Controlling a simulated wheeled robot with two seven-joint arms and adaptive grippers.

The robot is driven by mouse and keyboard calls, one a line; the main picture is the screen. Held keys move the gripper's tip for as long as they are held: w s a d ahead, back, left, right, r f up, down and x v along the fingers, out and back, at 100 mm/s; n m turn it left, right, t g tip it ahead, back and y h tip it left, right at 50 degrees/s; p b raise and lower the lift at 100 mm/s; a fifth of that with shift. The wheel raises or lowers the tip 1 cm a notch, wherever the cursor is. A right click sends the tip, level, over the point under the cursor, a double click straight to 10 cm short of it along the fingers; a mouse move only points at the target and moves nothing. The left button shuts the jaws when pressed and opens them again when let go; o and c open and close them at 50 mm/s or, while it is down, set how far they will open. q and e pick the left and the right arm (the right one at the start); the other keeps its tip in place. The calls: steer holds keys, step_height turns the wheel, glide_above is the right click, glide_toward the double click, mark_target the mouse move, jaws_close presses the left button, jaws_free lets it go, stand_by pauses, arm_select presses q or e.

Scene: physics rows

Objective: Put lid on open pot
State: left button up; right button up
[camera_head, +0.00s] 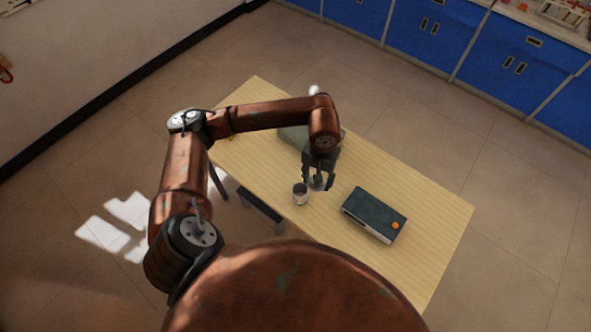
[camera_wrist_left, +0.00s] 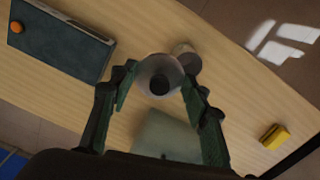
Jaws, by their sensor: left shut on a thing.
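My left gripper (camera_head: 318,186) is shut on a round, glassy lid with a dark knob (camera_wrist_left: 160,86). In the left wrist view the lid sits between the two fingertips (camera_wrist_left: 158,80). A small grey metal pot (camera_head: 300,198) stands upright on the table, just left of the gripper in the head view. In the left wrist view the pot (camera_wrist_left: 190,62) shows behind the lid, which partly covers it. The lid appears held above the table, beside the pot; the exact height is unclear. My right gripper is not in view.
A dark box-like device (camera_head: 374,212) with an orange round thing (camera_head: 396,226) lies right of the gripper on the wooden table (camera_head: 435,220). A grey-green object (camera_wrist_left: 168,136) lies behind the gripper, partly hidden by my arm. A yellow object (camera_wrist_left: 274,136) lies near the table's edge.

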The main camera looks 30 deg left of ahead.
arm_select(q)
steer(key=a+n+p, duration=0.1)
steer(key=p, duration=0.2)
steer(key=w+a+r+n+p, duration=0.1)
steer(key=n+p, duration=0.1)
steer(key=p, duration=0.1)
steer(key=shift+p, duration=0.4)
steer(key=shift+s+a+f+n+p, duration=0.25)
steer(key=shift+a+f+n+p, duration=0.35)
steer(key=shift+f, duration=1.1)
steer(key=shift+s+a+f+n+p, duration=0.2)
steer(key=shift+a+f+n+p, duration=0.4)
steer(key=shift+f, duration=1.15)
steer(key=shift+s+a+f+n+p, duration=0.35)
steer(key=shift+a+f+p, duration=0.4)
steer(key=shift+f, duration=0.95)
steer(key=shift+w, duration=0.1)
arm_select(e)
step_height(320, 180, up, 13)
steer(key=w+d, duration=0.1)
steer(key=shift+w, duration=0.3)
arm_select(q)
steer(key=shift+b, duration=0.3)
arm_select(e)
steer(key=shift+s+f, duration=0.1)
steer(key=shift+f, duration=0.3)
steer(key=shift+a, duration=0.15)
